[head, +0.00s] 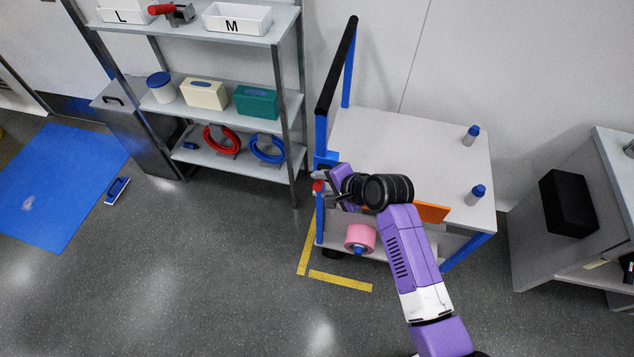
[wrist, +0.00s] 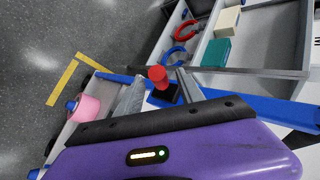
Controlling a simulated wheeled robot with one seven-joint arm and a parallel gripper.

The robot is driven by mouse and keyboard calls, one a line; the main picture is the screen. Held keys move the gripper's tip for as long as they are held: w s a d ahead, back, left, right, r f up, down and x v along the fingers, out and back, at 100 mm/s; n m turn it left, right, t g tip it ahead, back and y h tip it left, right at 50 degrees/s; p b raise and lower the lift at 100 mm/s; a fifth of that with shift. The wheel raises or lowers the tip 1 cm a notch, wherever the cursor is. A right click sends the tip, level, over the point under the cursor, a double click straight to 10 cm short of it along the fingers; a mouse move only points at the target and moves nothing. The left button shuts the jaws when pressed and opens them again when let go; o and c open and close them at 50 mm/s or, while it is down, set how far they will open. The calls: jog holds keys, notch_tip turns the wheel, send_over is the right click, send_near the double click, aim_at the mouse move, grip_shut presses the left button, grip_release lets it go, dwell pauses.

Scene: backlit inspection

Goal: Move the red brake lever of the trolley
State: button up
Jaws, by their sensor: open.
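The trolley (head: 410,145) has a blue frame, pale shelves and a black push handle. Its red brake lever (head: 318,187) shows as a small red knob by the left blue post, partly hidden by my gripper. In the wrist view the red lever (wrist: 158,74) has a round red end over a dark base. My gripper (head: 325,184) is open at the post. In the wrist view its grey fingers (wrist: 161,80) stand on either side of the lever; I cannot tell whether they touch it.
Blue-capped bottles (head: 471,135) stand on the trolley's top; a pink roll (head: 360,238) sits on its lower shelf. A shelving rack (head: 293,100) stands close to the left. Yellow floor tape (head: 340,281) marks the trolley's near corner. The floor in front is clear.

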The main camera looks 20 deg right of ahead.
jog(key=shift+v, duration=1.05)
jog(key=shift+s, duration=0.1)
